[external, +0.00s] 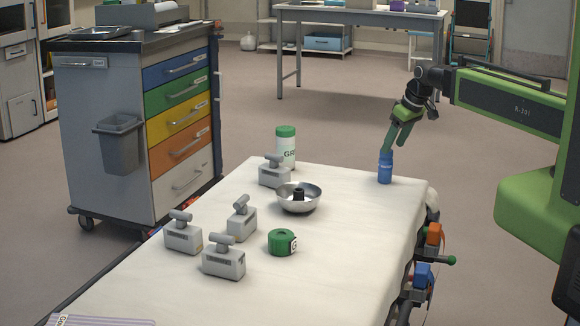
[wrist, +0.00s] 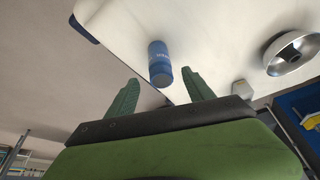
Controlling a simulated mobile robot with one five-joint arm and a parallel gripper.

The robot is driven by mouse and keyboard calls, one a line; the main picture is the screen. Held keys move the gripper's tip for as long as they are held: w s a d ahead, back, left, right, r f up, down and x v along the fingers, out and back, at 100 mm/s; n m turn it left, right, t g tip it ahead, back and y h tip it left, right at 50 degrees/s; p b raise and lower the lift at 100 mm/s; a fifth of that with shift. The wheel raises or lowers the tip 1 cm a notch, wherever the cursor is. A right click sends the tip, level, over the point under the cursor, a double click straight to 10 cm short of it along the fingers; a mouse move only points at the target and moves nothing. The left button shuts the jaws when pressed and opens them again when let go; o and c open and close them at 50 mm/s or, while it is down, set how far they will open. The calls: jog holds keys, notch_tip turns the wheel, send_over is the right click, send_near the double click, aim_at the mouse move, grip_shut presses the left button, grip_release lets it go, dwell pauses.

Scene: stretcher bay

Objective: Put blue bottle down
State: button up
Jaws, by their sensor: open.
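The blue bottle (external: 385,168) stands upright on the white-covered stretcher (external: 345,270), near its far right corner. My gripper (external: 396,142) is just above the bottle, tilted, with its green fingers pointing down. In the wrist view the blue bottle (wrist: 159,64) is beyond and between the fingertips of my gripper (wrist: 160,88). The fingers are spread apart and nothing is held between them. The external view does not show clearly whether a fingertip touches the bottle's top.
A steel bowl (external: 314,201) with a dark object inside, a white bottle with a green cap (external: 286,150), a green tape roll (external: 282,242) and several grey devices (external: 223,262) stand on the stretcher, left of the bottle. A drawer cart (external: 100,140) is at the left.

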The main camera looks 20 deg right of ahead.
jog(key=s+d+m+g+h, duration=0.2)
jog(key=s+d+m+g, duration=0.25)
jog(key=s+d, duration=0.5)
jog(key=shift+s+a+r+p, duration=0.1)
jog(key=shift+a+r+p, duration=0.1)
jog(key=shift+r+p, duration=0.6)
jog(key=shift+w+a+r+p, duration=0.1)
jog(key=shift+a+r+p, duration=0.1)
jog(key=shift+r+p, duration=0.6)
jog(key=shift+s+a+r+p, duration=0.1)
jog(key=shift+a+r+p, duration=0.1)
jog(key=shift+r+p, duration=0.6)
jog(key=shift+f, duration=0.15)
